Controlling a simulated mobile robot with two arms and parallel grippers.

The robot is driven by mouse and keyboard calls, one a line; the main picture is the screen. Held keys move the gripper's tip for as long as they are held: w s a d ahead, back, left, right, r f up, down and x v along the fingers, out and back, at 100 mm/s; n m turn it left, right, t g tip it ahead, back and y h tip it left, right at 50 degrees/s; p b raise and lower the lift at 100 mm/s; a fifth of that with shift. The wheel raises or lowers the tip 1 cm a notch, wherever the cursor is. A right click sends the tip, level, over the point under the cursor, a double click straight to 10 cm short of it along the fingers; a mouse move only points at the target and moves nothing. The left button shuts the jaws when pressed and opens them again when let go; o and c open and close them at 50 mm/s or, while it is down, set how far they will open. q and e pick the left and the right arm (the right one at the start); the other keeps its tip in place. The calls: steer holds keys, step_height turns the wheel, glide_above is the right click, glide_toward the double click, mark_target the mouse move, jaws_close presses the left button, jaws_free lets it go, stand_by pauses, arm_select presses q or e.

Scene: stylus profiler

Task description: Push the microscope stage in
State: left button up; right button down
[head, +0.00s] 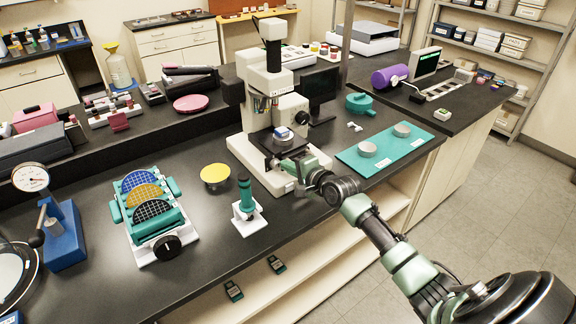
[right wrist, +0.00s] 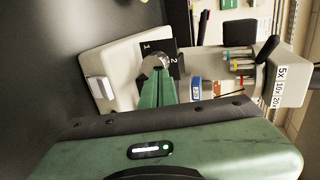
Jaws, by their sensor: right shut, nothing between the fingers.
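The cream microscope (head: 262,95) stands on the black bench, with its base (head: 249,160) towards the front. In the right wrist view the black stage (right wrist: 173,49) shows the marks 1 and 2 beyond the fingers. My right gripper (head: 290,168) is shut and empty, close in front of the stage and above the base. In the right wrist view its fingers (right wrist: 157,66) overlap the stage edge; I cannot tell whether they touch. My left gripper is out of view.
A small teal microscope (head: 244,196) and a yellow disc (head: 214,173) stand left of the base. A teal mat (head: 385,150) with metal pieces lies to the right. A wafer rack (head: 148,215) stands farther left. A dark monitor (head: 320,88) is behind the microscope.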

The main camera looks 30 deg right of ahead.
mark_target(279, 157)
steer(key=shift+w, duration=0.45)
steer(key=w, duration=0.1)
steer(key=w+b, duration=0.1)
steer(key=w, duration=0.1)
steer(key=shift+w+a, duration=0.2)
steer(key=shift+w, duration=0.1)
steer(key=shift+r, duration=0.25)
